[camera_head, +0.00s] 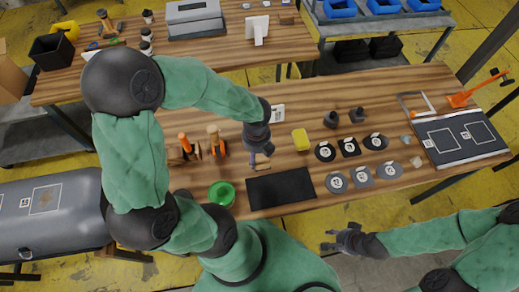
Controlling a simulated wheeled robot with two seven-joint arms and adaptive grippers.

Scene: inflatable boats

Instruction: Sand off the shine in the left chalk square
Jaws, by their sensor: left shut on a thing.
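A dark grey panel (459,154) with two white-outlined squares lies at the right end of the wooden bench. The left chalk square (445,141) is beside the right one (479,131); any shine is too small to tell. My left gripper (259,159) is over the bench, far left of the panel, above a black mat. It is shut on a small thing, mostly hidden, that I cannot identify. My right gripper (330,240) is empty, with fingers apart, off the bench's front edge.
The bench holds a black mat (281,189), yellow block (301,139), green roll (222,193), orange-handled tools (185,143), several round discs (336,182) and an orange-handled tool (459,99) by the panel. A grey inflatable tube (60,235) lies at left.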

